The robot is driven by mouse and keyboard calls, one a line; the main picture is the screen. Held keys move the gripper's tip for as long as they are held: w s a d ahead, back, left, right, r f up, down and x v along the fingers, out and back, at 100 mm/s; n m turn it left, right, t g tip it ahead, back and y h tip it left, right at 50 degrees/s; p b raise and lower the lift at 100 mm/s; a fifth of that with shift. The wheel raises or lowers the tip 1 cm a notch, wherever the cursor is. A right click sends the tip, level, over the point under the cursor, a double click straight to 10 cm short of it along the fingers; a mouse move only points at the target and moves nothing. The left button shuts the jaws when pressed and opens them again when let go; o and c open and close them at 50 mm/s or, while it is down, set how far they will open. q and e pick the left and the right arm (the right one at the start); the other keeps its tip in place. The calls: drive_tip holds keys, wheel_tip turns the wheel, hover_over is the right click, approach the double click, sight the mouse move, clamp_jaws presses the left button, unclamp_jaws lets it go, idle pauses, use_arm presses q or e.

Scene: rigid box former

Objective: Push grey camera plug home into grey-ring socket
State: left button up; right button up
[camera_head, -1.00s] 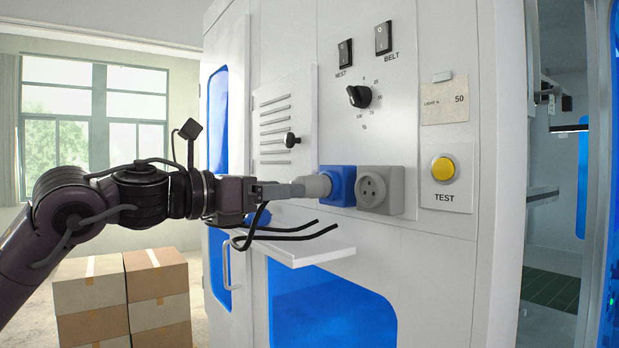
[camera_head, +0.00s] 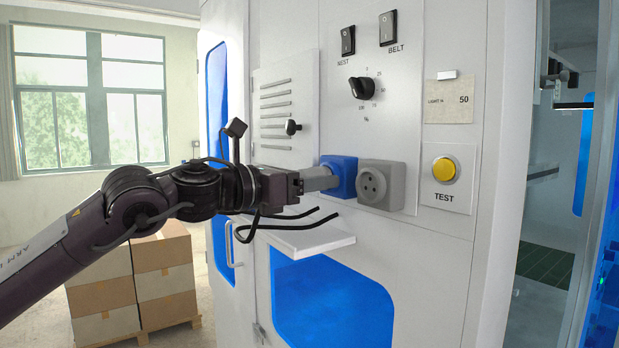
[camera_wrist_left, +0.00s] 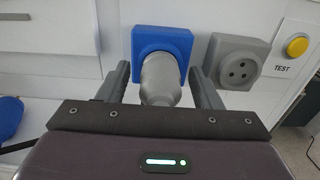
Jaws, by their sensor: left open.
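The grey plug (camera_head: 320,178) sits at the front of the blue socket (camera_head: 342,175) in the head view; how deep it is seated I cannot tell. In the left wrist view the round grey plug body (camera_wrist_left: 162,80) points into the blue socket (camera_wrist_left: 160,40). The grey socket (camera_head: 380,185) to its right is empty, with its pin holes showing; it also shows in the wrist view (camera_wrist_left: 238,62). My left gripper (camera_wrist_left: 160,84) is open, with one finger on each side of the plug and gaps visible. My right gripper is out of view.
A small white shelf (camera_head: 315,238) juts out below the sockets. A yellow TEST button (camera_head: 444,169) is right of the grey socket. A dial (camera_head: 361,88) and two black switches (camera_head: 388,28) sit above. Stacked boxes (camera_head: 160,275) stand on the floor at left.

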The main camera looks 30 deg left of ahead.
use_arm(q)
drive_tip(key=shift+b, duration=0.3)
idle(0.8)
clamp_jaws()
drive_tip(key=shift+s+a+f+b, duration=0.1)
drive_tip(key=shift+s+b, duration=0.2)
drive_tip(key=shift+b, duration=0.45)
drive_tip(key=shift+b+v, duration=0.5)
drive_tip(key=shift+v, duration=0.5)
drive_tip(key=shift+s+a+b, duration=0.15)
drive_tip(key=shift+s+b, duration=0.2)
drive_tip(key=shift+b, duration=0.3)
drive_tip(key=b+v, duration=0.2)
drive_tip(key=shift+s+a, duration=0.15)
drive_tip(key=shift+s, duration=0.1)
